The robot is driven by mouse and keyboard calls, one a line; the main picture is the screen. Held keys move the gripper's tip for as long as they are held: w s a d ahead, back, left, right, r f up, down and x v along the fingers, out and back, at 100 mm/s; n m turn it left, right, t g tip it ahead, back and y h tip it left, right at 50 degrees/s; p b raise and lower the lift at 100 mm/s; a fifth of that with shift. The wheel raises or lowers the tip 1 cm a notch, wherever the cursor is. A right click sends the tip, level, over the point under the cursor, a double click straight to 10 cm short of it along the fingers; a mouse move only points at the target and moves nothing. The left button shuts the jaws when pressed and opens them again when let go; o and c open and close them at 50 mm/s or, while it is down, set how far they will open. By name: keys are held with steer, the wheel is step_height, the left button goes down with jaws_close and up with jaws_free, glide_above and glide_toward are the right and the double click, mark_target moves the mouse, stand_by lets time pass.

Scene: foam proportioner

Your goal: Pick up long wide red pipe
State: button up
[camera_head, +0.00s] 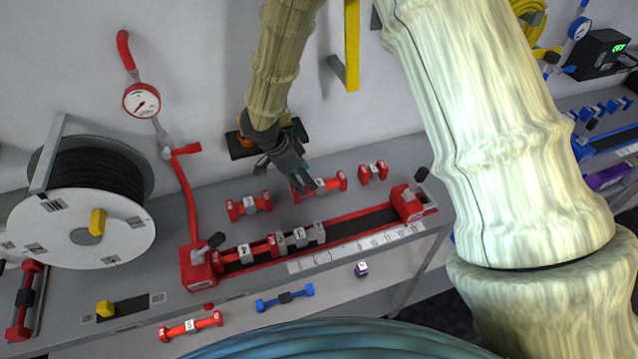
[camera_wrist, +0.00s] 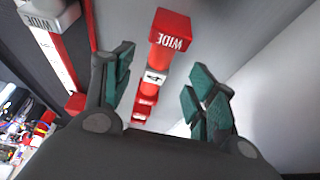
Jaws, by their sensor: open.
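A long red pipe with wide end blocks (camera_head: 335,183) lies on the grey bench behind the rack. In the wrist view, this red pipe (camera_wrist: 170,28) shows "WIDE" on its near end block and a pale labelled band at its middle. My gripper (camera_head: 300,180) is open just above it and hides part of its left half in the head view. In the wrist view, my gripper's fingers (camera_wrist: 158,80) stand on either side of the pipe, apart from it.
Shorter red pipes (camera_head: 249,205) and (camera_head: 372,172) lie on either side. In front, a rack with red end blocks (camera_head: 199,268) holds red and grey pieces (camera_head: 301,237). A hose reel (camera_head: 80,228) stands at left. A blue pipe (camera_head: 285,298) lies on the front ledge.

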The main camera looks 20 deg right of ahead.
mark_target(319, 183)
steer(key=shift+d+p, duration=0.35)
steer(key=shift+d, duration=1.15)
steer(key=shift+p+x, duration=0.75)
steer(key=shift+x, duration=1.8)
steer(key=shift+a, duration=0.1)
steer(key=shift+c, duration=0.2)
steer(key=c, duration=1.2)
steer(key=shift+r, duration=0.1)
step_height(319, 183, up, 17)
steer(key=b, duration=0.4)
steer(key=shift+s+r+p, duration=0.5)
steer(key=shift+s+p, duration=0.15)
steer(key=shift+s, duration=0.2)
steer(key=shift+s+r+p, duration=0.5)
steer(key=shift+s+p, duration=0.2)
steer(key=shift+s, duration=0.1)
steer(key=shift+s+r+p, duration=0.5)
steer(key=shift+s+p, duration=0.15)
steer(key=shift+s, duration=0.2)
